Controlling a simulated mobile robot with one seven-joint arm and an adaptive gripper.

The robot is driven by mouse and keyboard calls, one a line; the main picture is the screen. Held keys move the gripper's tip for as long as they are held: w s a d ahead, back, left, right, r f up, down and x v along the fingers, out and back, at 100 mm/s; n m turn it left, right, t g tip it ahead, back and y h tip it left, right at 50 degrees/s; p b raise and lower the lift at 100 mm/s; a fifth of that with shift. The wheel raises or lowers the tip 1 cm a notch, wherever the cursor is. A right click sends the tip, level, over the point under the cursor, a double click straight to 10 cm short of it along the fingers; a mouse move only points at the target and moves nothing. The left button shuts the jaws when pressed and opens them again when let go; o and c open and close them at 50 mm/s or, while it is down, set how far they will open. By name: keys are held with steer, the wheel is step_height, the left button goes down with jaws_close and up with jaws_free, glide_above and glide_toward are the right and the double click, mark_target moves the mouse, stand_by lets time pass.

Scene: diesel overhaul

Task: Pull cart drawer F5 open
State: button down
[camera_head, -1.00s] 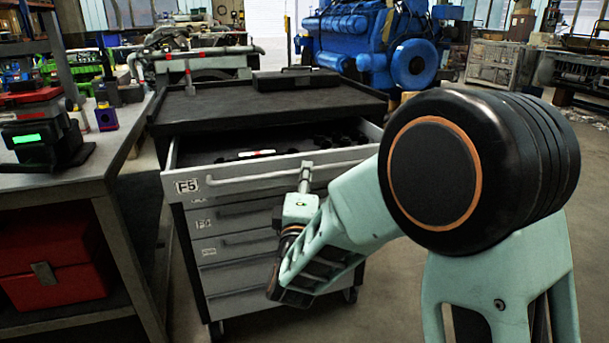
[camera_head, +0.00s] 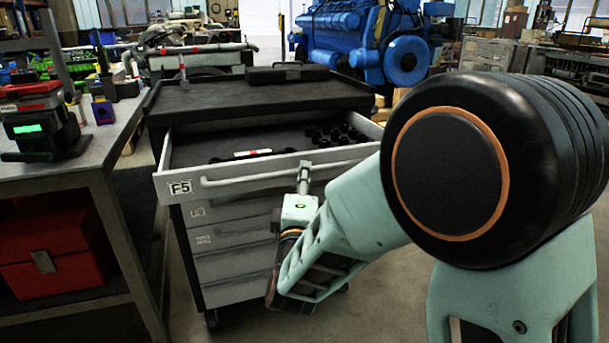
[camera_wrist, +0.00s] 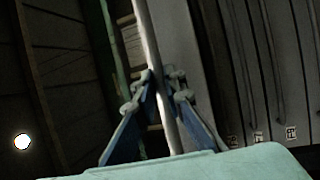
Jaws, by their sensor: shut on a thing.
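Cart drawer F5 (camera_head: 181,187) is the top drawer of the grey tool cart (camera_head: 230,100), and it stands pulled well out. Its long bar handle (camera_head: 240,180) runs across the front. My gripper (camera_head: 304,170) is shut on this handle, right of its middle. In the wrist view my gripper's fingers (camera_wrist: 163,88) close on both sides of the pale handle bar (camera_wrist: 147,35). Inside the drawer lie a red-and-white item (camera_head: 253,153) and several dark round parts (camera_head: 335,133). My arm hides the drawer front's right end.
Shut drawers (camera_head: 230,235) lie below F5. A workbench (camera_head: 85,165) with a device with a green screen (camera_head: 30,130) stands close on the left, a red toolbox (camera_head: 45,250) beneath it. A blue engine (camera_head: 350,35) stands behind the cart. A dark case (camera_head: 287,73) lies on the cart top.

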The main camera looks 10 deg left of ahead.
steer(key=c, duration=2)
jaws_free()
steer(key=v, duration=0.7)
steer(key=shift+s, duration=0.25)
